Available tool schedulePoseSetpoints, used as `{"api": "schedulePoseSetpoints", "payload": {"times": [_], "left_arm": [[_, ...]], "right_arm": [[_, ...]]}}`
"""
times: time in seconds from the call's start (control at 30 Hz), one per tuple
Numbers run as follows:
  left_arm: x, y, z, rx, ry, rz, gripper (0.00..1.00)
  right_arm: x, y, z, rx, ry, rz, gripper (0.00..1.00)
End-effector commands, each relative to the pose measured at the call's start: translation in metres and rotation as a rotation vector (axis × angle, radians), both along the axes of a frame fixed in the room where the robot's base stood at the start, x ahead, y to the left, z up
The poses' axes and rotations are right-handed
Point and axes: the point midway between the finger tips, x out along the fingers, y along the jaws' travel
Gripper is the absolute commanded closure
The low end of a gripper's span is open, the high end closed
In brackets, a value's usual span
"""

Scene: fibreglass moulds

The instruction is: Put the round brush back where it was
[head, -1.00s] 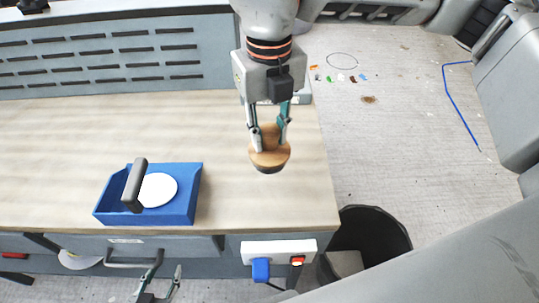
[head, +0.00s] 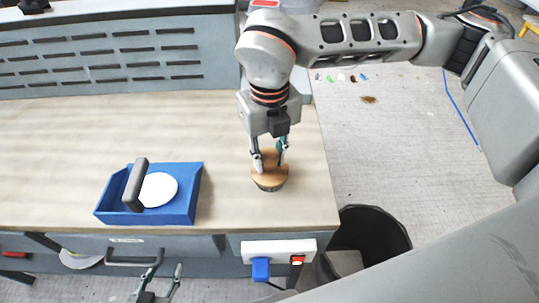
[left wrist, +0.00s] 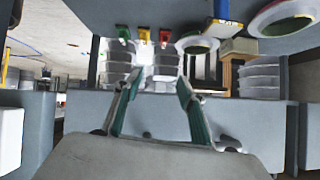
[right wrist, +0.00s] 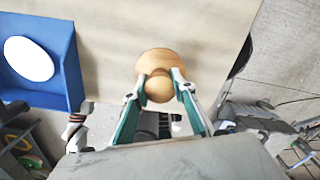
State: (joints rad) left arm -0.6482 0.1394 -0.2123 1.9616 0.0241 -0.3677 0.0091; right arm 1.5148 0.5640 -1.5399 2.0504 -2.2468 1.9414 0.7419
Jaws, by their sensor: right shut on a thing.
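The round brush (head: 269,177) has a wooden top with a knob and a dark underside. It is upright at the right part of the wooden bench top (head: 230,140); I cannot tell for sure whether its underside touches the surface. My right gripper (head: 269,160) comes down from above and is shut on the brush's knob. The brush also shows in the right wrist view (right wrist: 160,62), between the fingers. My left gripper (head: 158,284) is low in front of the bench, empty, with its fingers apart; it also shows in the left wrist view (left wrist: 155,100).
A blue tray (head: 183,212) with a white disc (head: 158,190) and a dark-handled tool (head: 136,184) stands left of the brush. A power strip (head: 278,250) is on the bench front. A black bin (head: 385,235) stands right of it. The bench top between tray and brush is clear.

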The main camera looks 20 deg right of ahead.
Motion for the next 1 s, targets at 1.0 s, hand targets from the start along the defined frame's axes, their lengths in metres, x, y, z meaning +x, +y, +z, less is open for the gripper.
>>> {"api": "schedulePoseSetpoints", "payload": {"times": [1.0], "left_arm": [[-0.001,0.000,-0.007,0.000,0.003,0.000,0.60]], "right_arm": [[0.001,0.000,0.081,0.000,-0.004,0.000,0.58]]}}
